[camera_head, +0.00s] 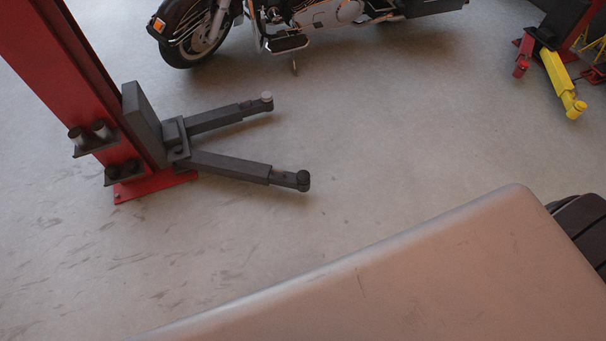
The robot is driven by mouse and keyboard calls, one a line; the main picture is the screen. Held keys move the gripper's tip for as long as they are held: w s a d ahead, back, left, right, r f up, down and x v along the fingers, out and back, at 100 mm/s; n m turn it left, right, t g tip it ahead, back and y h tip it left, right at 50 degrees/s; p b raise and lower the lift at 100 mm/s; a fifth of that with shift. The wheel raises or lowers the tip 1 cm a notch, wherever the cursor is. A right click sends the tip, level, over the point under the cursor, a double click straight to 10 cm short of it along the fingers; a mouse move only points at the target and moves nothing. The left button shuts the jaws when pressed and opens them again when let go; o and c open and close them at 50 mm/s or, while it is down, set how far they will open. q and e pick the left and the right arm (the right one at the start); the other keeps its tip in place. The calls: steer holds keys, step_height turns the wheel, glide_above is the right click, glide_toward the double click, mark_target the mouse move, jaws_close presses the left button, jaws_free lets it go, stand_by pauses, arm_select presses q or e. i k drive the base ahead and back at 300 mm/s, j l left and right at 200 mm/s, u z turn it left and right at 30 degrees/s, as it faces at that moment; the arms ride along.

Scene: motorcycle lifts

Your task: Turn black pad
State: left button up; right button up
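A small round black pad (303,177) sits on the end of the nearer dark grey lift arm (232,167). The farther lift arm (215,118) ends in a light grey round pad (266,96). Both arms reach out to the right, low over the floor, from a red lift post (100,90). Neither of my grippers shows in the head view, and nothing is seen touching the black pad.
The post stands on a red base plate (150,187). A motorcycle (320,14) stands behind the arms at the top. Another lift with a yellow arm (557,75) is at the top right. The concrete floor (420,130) around the black pad is clear.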

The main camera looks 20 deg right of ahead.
mark_target(303, 176)
steer(key=i+l, duration=0.15)
steer(key=l, duration=0.2)
steer(key=i+l+u, duration=0.15)
steer(key=l, duration=0.2)
steer(key=i+l, duration=0.2)
steer(key=l, duration=0.2)
steer(key=j+u, duration=0.05)
